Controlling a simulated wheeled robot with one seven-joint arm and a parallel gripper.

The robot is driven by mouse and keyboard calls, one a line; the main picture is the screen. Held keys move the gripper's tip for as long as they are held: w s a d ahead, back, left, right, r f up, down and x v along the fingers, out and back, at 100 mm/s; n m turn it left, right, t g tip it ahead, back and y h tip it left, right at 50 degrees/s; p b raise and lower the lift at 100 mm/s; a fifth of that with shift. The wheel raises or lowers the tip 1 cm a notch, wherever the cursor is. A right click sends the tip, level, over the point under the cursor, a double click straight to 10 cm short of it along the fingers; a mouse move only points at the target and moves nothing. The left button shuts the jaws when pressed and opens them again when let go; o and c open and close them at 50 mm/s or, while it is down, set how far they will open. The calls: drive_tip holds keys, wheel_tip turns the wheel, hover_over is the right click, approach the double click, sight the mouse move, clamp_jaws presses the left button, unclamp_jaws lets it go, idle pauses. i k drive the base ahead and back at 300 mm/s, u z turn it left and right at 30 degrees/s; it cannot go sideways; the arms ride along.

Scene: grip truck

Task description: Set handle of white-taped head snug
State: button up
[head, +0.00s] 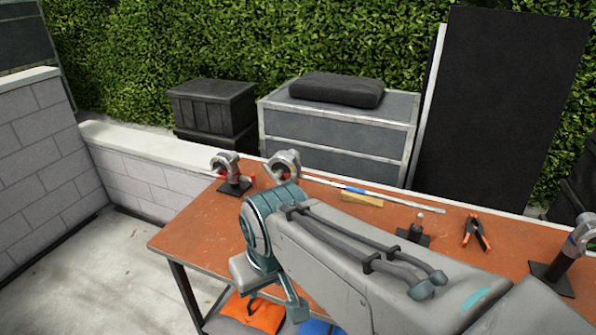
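Three metal grip heads show in the head view. One grey head (226,162) with a reddish part sits on a dark stand at the table's far left corner. A second grey head (284,163) is just right of it, at the left end of a long thin rod (405,204). A third head (581,235) stands upright on a dark base at the right edge, partly cut off. I cannot tell which head has white tape, nor how its handle sits. My arm crosses the middle and hides part of the table. My gripper's fingers do not show.
The orange-brown table (185,234) also holds an orange-tipped spring clamp (476,234), a small dark stand (415,233) and a wooden block (362,199). An orange bag (254,311) lies below. A low block wall (140,180) and grey cases (340,133) stand behind.

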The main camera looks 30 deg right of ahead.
sight(278, 175)
drive_tip(key=z, duration=0.7)
drive_tip(key=k, duration=0.35)
drive_tip(key=u, duration=0.15)
